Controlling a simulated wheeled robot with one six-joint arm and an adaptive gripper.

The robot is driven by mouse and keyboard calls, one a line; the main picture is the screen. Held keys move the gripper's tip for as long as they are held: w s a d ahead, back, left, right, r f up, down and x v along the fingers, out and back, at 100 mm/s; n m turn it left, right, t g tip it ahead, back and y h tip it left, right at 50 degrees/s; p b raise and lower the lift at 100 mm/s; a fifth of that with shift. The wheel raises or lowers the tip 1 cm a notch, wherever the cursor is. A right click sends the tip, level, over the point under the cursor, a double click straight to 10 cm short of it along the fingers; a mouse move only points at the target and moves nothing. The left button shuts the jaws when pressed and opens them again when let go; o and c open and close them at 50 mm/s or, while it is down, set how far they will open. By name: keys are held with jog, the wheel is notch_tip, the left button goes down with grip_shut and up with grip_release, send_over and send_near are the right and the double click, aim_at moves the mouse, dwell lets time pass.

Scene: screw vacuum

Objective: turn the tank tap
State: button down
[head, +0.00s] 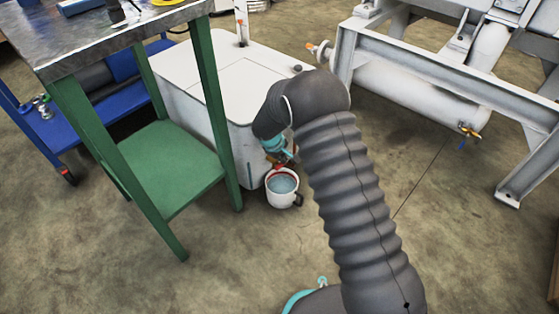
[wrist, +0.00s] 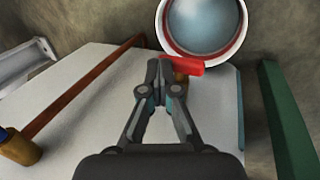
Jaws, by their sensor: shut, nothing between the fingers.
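The white tank (head: 190,77) stands left of my arm in the head view. Its tap has a red handle (wrist: 183,65), low on the tank's side above a white bucket (head: 283,200). The bucket also shows in the wrist view (wrist: 202,25), with a red ring inside its rim and pale blue liquid in it. My gripper (wrist: 160,70) is shut and empty, its fingertips right beside the left end of the handle. I cannot tell whether they touch it. In the head view my arm and wrist partly hide the tap.
A green-legged workbench (head: 172,165) stands close left of the tank, with a blue cart (head: 50,132) behind it. A grey metal frame (head: 440,62) with a white cylinder (head: 405,88) stands at the right. The floor in front is clear.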

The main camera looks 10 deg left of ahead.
jog(key=shift+d+f+b, duration=0.35)
jog(key=shift+d+f, duration=0.15)
jog(key=shift+f, duration=0.1)
dwell(0.3)
jog(key=shift+s, duration=0.15)
jog(key=shift+s+a+f+b, duration=0.1)
jog(key=shift+s+a+b, duration=0.3)
jog(key=shift+s, duration=0.2)
jog(key=shift+w+d+r+p, duration=0.1)
jog(key=shift+w+r+p, duration=0.2)
jog(key=shift+w+p, duration=0.4)
jog(key=shift+s+a+r+p, duration=0.2)
jog(key=shift+s+p, duration=0.25)
jog(key=shift+p, duration=0.6)
